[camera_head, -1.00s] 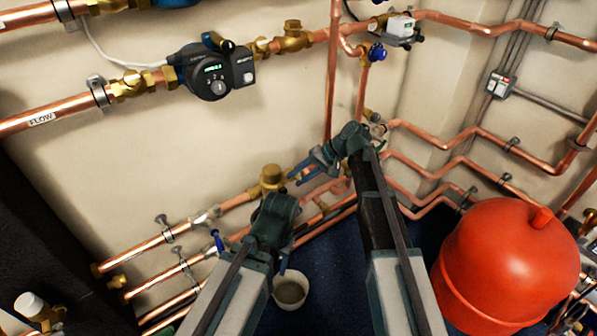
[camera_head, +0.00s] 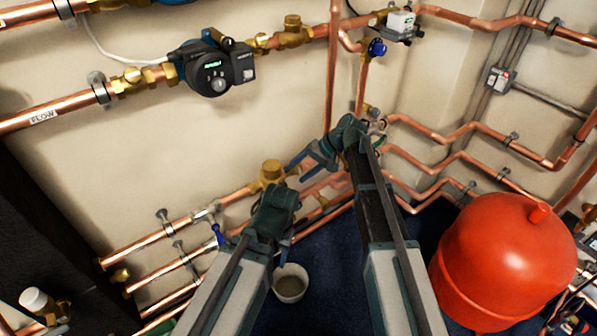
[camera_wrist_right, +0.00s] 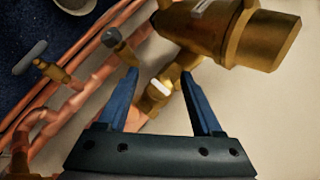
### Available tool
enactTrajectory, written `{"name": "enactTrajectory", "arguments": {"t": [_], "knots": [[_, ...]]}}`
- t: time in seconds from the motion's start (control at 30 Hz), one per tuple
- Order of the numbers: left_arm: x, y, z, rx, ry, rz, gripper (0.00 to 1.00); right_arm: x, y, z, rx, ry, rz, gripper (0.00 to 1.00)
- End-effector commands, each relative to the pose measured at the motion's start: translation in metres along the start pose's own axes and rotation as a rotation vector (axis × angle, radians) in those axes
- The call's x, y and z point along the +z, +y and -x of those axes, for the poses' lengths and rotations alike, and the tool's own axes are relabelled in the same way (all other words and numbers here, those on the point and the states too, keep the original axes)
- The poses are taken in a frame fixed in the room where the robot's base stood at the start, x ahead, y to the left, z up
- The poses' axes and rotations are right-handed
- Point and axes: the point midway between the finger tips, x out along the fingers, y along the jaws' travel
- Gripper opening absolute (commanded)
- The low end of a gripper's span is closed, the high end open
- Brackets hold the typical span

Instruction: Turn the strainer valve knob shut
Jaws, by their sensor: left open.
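A brass strainer body (camera_head: 271,172) sits in the lower pipe run in the head view. It fills the top right of the right wrist view (camera_wrist_right: 225,35). Beneath it, a small brass fitting with a white tab (camera_wrist_right: 160,88) shows between my right fingers; I cannot tell whether this is the strainer valve knob. My right gripper (camera_head: 297,168) is open beside the strainer, and its two blue fingers stand apart in the wrist view (camera_wrist_right: 163,88). My left gripper (camera_head: 284,252) is open, lower down, over the floor; its fingers are largely hidden.
A grey bucket (camera_head: 290,285) stands on the dark blue floor below my left gripper. A blue lever (camera_head: 218,234) sits on a lower pipe. A red tank (camera_head: 505,260) stands at right. A pump (camera_head: 208,72) and copper pipes line the wall. A dark-handled valve (camera_wrist_right: 42,65) shows at left.

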Motion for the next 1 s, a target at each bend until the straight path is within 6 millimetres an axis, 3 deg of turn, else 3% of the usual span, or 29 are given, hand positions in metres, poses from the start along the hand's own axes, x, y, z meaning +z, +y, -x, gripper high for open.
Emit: {"name": "enactTrajectory", "arguments": {"t": [0.37, 0.8, 1.0], "knots": [[0.001, -0.001, 0.008, 0.001, 0.000, 0.000, 0.50, 0.000, -0.002, 0.009, -0.001, 0.001, -0.002, 0.67], [0.004, -0.005, 0.073, 0.011, -0.001, 0.004, 0.50, 0.000, -0.005, 0.093, -0.001, 0.001, -0.002, 0.67], [0.006, -0.007, 0.093, 0.013, -0.001, 0.004, 0.50, 0.000, -0.003, 0.122, -0.001, 0.001, -0.001, 0.67]]}}
